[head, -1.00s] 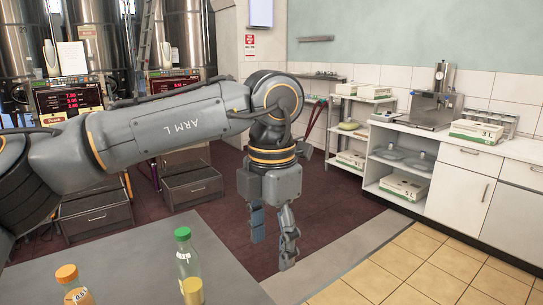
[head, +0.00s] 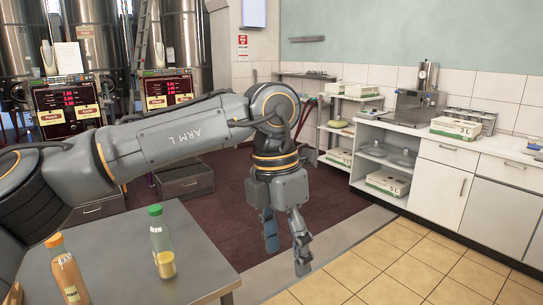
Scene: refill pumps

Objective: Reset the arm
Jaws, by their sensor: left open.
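My left arm reaches across the head view from the left, with "ARM L" on its forearm. My left gripper (head: 286,245) hangs pointing down beyond the table's right edge. Its fingers are apart and nothing is between them. My right gripper does not show. A bottle with a green cap (head: 162,243) stands upright on the grey table, with yellow liquid low in it. A bottle with an orange cap (head: 68,272) stands to its left, holding orange liquid.
The grey table (head: 200,272) fills the lower left. Two pump machines with red displays (head: 69,98) stand behind my arm, before steel tanks (head: 98,35). A white counter (head: 440,150) with boxes runs along the right. Tiled floor (head: 375,270) is clear.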

